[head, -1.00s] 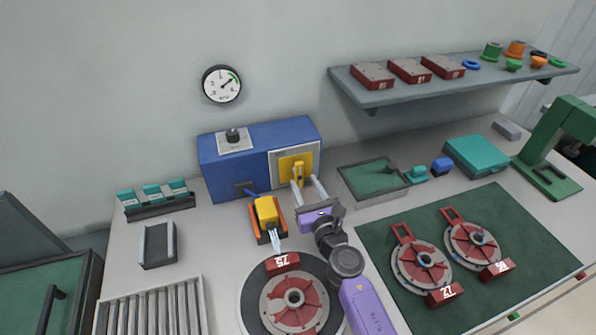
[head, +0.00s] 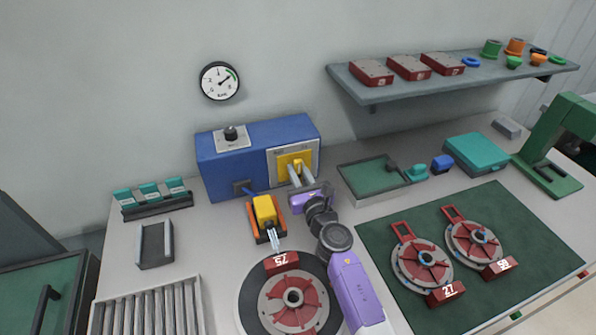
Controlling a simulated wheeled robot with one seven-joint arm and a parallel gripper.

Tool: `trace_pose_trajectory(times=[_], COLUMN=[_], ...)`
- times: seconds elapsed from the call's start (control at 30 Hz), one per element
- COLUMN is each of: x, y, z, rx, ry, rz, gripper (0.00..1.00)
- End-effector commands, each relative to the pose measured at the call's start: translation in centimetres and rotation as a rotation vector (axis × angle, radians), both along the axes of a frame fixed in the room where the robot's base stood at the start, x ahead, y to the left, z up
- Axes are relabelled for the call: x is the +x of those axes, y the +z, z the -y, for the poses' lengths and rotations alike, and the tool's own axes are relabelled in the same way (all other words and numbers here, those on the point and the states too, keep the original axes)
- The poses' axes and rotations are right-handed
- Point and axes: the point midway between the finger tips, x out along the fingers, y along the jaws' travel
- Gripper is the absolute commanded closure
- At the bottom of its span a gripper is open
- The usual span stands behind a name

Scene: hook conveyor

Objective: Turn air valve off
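The air valve is a yellow handle (head: 297,165) on a yellow plate, set in a pale panel (head: 273,166) on the front of a blue box (head: 228,165). My gripper (head: 296,174) is right at the handle, its two pale fingers reaching up to it from the purple gripper body. The fingers cover the lower part of the handle. They look apart, but whether they touch the handle or are closed on it cannot be made out. The round gauge (head: 220,81) on the wall has its needle pointing to the upper right, near the green band.
A yellow and orange tool (head: 265,215) stands left of my gripper. A turntable with a red-grey disc (head: 294,298) is in front. A green tray (head: 371,178) lies to the right. A grey shelf (head: 380,96) holding red boxes overhangs at the right.

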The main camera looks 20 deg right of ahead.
Motion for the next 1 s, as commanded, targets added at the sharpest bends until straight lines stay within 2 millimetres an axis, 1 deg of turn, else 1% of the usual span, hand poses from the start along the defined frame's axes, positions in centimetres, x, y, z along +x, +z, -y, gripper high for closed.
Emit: trace_pose_trajectory(times=[0.27, 0.47, 0.67, 1.0], x=[-0.02, -0.02, -0.03, -0.03], y=[-0.01, -0.02, -0.05, -0.21], z=[0.04, 0.15, 0.32, 0.61], rx=[0.013, 0.082, 0.226, 0.547], ry=[0.0, -0.001, -0.002, -0.002], rz=[0.0, 0.0, 0.0, 0.0], gripper=[1.0, 1.0, 1.0, 1.0])
